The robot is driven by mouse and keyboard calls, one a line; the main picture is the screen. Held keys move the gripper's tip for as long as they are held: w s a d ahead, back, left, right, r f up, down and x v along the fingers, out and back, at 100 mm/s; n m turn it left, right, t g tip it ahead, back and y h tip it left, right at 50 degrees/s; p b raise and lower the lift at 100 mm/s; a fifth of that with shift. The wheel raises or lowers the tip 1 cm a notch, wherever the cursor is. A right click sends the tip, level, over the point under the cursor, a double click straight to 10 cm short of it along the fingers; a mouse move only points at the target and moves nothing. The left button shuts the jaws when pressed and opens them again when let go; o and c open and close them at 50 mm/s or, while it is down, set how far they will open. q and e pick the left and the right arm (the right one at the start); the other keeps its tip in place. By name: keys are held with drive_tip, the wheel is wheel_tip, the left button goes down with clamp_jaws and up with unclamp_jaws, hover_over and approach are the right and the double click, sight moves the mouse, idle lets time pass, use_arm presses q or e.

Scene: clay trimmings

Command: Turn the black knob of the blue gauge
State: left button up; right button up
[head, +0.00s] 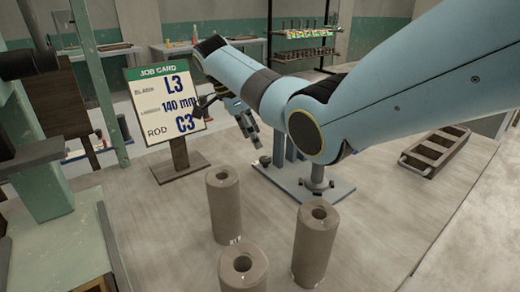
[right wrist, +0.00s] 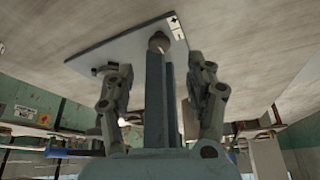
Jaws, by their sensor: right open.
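The blue gauge (head: 335,192) stands on the table behind the clay cylinders in the head view, with a flat base and upright posts, partly hidden by my right arm. A small dark round knob (head: 265,160) shows at its left side. My right gripper (head: 256,143) is open, pointing down just above and left of the knob. In the right wrist view the gauge's base plate (right wrist: 115,55) appears at the top, and its blue post and the dark round knob (right wrist: 158,42) lie between the two spread fingers (right wrist: 160,85). I cannot tell whether a finger touches the gauge. My left gripper is out of view.
Three brown hollow clay cylinders (head: 223,205) stand on the table in front. A job card on a stand (head: 178,160) reads L3, 140 mm, C3. Green machinery (head: 45,200) stands at the left.

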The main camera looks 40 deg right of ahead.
drive_tip(key=v, duration=0.5)
drive_tip(key=shift+f, duration=0.1)
idle(0.4)
